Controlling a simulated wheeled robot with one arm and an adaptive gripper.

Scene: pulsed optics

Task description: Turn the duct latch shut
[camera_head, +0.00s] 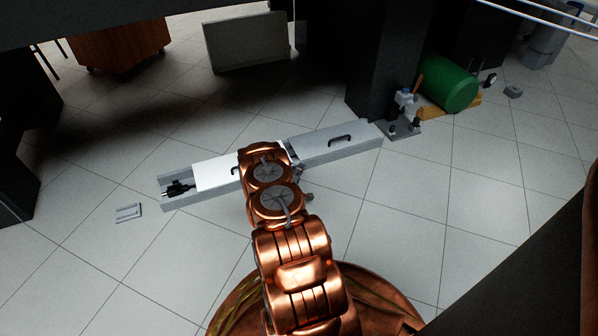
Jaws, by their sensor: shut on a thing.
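A long, low grey duct (184,204) lies on the tiled floor and runs from left of my arm to the dark column. A white cover section (214,174) lies left of my arm. A grey cover (318,146) with a black handle (340,140) lies to the right. The left end is open, with a black fitting inside (178,188). My copper arm crosses over the middle of the duct. My gripper is hidden behind the arm links. I cannot make out the latch; the small dark parts near the cover joint beside my arm are unclear.
A small grey plate (128,212) lies on the floor at left. A dark column (389,60) stands at the duct's right end, with a small metal fixture (402,131) beside it. A green cylinder (447,83) rests behind. The floor in front of the duct is clear.

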